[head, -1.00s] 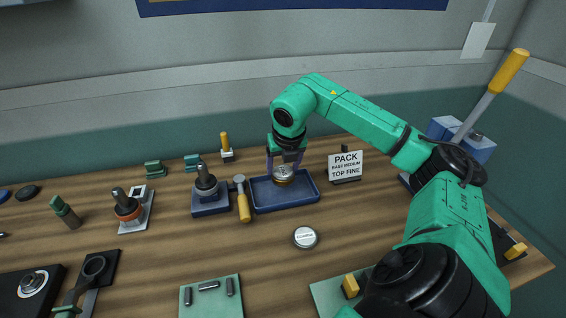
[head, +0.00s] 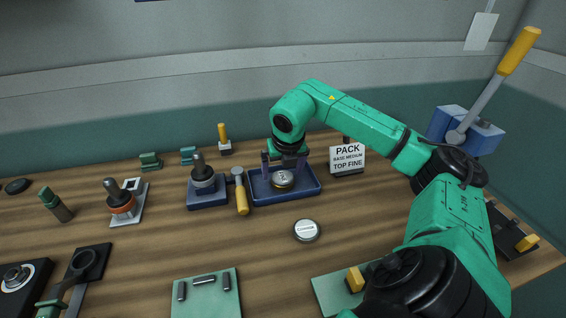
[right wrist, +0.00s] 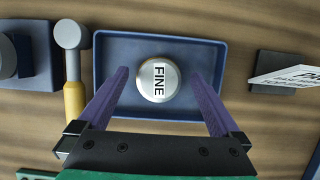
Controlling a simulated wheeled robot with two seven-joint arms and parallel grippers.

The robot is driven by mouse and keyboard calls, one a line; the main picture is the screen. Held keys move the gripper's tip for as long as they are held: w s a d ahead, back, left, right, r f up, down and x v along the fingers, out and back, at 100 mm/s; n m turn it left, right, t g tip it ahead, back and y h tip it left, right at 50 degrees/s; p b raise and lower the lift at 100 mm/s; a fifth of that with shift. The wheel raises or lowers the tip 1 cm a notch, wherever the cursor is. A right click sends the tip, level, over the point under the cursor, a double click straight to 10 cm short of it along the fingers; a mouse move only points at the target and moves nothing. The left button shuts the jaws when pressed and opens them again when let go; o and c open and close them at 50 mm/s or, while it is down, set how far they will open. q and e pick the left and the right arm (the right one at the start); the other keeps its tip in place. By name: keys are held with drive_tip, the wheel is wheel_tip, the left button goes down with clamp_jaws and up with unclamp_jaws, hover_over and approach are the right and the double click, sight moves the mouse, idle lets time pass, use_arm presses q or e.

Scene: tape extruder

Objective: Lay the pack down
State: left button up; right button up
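The pack (head: 283,179) is a short, round metal piece standing in the blue tray (head: 313,192). In the right wrist view its silver top (right wrist: 158,80) reads FINE; whether a second tin sits beneath is hard to tell there. My right gripper (head: 286,164) is over the tray with its purple fingers spread. In the right wrist view the fingers (right wrist: 160,75) are on either side of the tin, with a visible gap on each side. My left gripper is not in view.
A sign (head: 347,158) reads PACK, BASE MEDIUM, TOP FINE. A yellow-handled hammer (head: 241,199) and a blue stand (head: 206,194) are close left of the tray. Another round tin (head: 306,230) lies in front. The table between is clear.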

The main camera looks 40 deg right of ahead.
drive_tip(key=p+v, duration=0.2)
drive_tip(key=v, duration=1.2)
drive_tip(key=shift+r, duration=0.2)
drive_tip(key=shift+s, duration=0.1)
